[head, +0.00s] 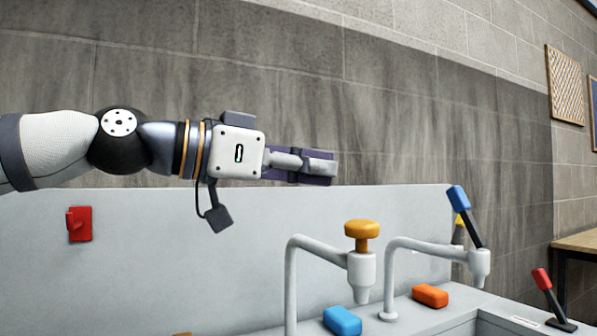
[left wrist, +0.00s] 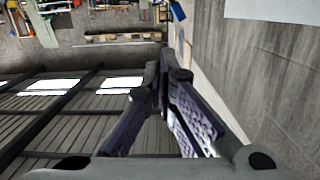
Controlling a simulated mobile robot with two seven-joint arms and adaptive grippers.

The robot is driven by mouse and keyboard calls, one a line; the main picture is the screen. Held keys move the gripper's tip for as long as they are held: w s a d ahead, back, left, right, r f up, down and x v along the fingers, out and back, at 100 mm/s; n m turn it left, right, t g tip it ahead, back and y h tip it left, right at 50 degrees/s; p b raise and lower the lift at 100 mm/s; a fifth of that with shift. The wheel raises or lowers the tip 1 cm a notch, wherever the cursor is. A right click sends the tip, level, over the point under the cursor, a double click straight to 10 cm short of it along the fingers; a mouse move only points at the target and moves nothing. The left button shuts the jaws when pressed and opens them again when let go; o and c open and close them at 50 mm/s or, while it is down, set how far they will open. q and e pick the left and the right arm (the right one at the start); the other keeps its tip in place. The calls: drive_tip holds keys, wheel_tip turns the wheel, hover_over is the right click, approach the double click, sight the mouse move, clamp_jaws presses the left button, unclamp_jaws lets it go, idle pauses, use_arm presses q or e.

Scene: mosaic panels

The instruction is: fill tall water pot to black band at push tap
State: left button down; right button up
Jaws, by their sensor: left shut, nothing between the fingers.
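A grey tap with a round yellow push knob (head: 362,230) on top stands at the sink; its spout (head: 362,275) points down. My left gripper (head: 334,167) is raised in front of the back wall, above and slightly left of this knob in the head view. It points right and is shut and empty; its fingers also show in the left wrist view (left wrist: 166,80). The tall water pot and its black band are not in view. The basin under the spout is outside the picture. My right gripper is not in view.
A second tap (head: 480,262) with a blue lever stands to the right. A blue block (head: 342,321) and an orange block (head: 430,295) lie near the taps. A red lever (head: 541,279) is at far right. A red fitting (head: 79,224) is on the pale splashback (head: 150,270).

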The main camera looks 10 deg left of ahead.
sight(362, 235)
use_arm(q)
drive_tip(key=w+d+f, duration=0.3)
drive_tip(key=d+f, duration=0.1)
drive_tip(key=shift+f, duration=0.15)
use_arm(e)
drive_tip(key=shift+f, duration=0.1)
